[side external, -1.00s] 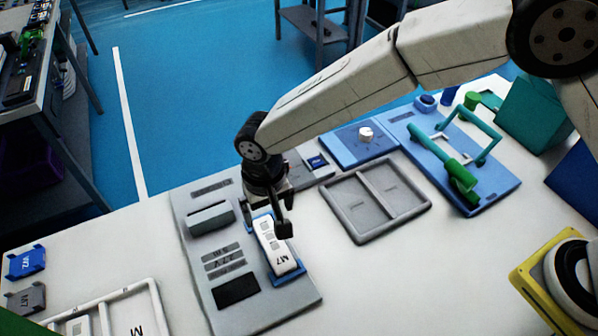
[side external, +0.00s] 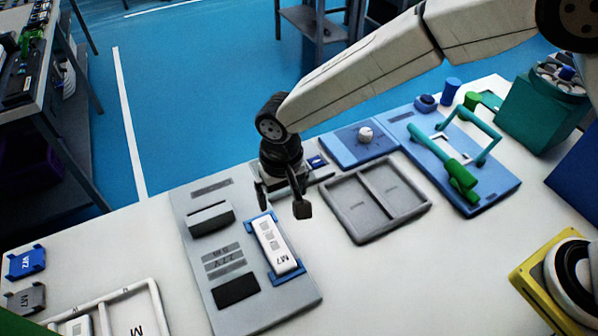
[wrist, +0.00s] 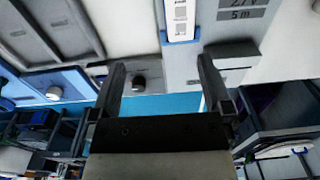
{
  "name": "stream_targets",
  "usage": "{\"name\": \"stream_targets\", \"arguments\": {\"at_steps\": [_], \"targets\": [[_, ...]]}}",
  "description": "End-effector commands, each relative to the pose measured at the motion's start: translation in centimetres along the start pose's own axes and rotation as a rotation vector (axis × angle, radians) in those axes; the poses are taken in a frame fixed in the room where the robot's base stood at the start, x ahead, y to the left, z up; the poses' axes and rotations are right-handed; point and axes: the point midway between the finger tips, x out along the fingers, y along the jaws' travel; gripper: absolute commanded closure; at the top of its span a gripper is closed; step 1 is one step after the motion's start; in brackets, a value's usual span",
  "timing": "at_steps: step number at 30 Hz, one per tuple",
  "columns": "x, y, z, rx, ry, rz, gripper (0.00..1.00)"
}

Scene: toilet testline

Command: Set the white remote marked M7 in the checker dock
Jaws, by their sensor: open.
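The white remote marked M7 (side external: 272,244) lies in the blue-edged dock (side external: 289,279) on the grey checker board (side external: 219,296). It appears to sit flat between the dock's end pieces. In the wrist view the remote (wrist: 180,12) shows at the top, with the blue dock edge (wrist: 181,41) around its near end. My gripper (side external: 283,208) is above and just beyond the dock's far end, apart from the remote. Its fingers are spread with nothing between them, as the wrist view (wrist: 160,80) also shows.
A grey two-part tray (side external: 347,220) stands right of the checker. Beyond it are a blue panel with a white knob (side external: 365,134) and a blue board with a green-handled clamp (side external: 461,178). A white tray (side external: 153,301) is at the front left. Bare white table lies at the front right.

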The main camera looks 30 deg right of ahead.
Motion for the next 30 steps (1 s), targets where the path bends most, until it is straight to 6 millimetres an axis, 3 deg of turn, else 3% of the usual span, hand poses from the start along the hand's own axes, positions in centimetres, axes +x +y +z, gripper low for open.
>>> {"name": "stream_targets", "arguments": {"at_steps": [8,14,18,24,30], "targets": [[-3.0,10.5,-0.7,0.011,0.054,-0.024,0.00],[-4.7,18.6,1.3,0.010,0.109,-0.029,0.00],[-5.4,23.6,3.8,0.009,0.147,-0.023,0.00],[-5.7,28.8,7.9,0.006,0.192,-0.003,0.00],[-5.7,30.9,10.3,0.000,0.214,0.011,0.00]]}}
